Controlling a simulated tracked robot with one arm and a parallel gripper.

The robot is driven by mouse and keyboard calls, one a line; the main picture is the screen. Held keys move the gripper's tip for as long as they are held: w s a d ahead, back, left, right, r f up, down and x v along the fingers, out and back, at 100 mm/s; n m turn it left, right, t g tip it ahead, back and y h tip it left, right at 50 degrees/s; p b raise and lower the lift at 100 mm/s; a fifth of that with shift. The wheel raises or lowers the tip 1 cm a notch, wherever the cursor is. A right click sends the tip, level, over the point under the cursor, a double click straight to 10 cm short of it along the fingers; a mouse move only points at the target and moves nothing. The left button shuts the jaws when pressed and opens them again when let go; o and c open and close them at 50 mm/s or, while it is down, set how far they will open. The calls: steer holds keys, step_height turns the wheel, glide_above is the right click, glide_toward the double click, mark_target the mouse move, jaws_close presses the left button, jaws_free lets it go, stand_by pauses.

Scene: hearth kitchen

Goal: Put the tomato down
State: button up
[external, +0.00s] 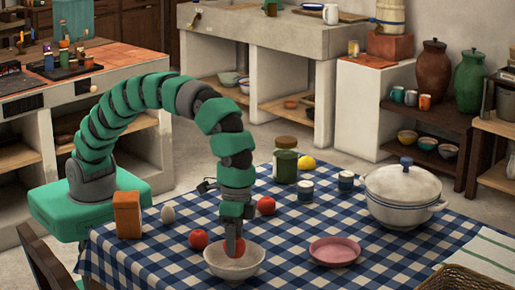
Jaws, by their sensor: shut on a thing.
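My gripper (235,243) points straight down over a white bowl (235,268) on the checkered table. It is shut on a red tomato (236,249), held at the bowl's opening. The fingers and the bowl's near rim hide part of the tomato, and I cannot tell whether it touches the bowl. Another red tomato (198,239) lies on the cloth just left of the bowl. One more red tomato (266,205) lies behind and to the right of the gripper.
A pink plate (335,251) lies right of the bowl. A white lidded pot (403,195) stands farther right. A green jar (286,168), a lemon (306,162) and small cups (305,190) stand behind.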

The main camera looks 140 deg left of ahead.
steer(key=shift+f, duration=0.75)
steer(key=o, duration=1.1)
steer(key=shift+r, duration=0.1)
steer(key=shift+r+p, duration=1.95)
steer(key=shift+r, duration=1.4)
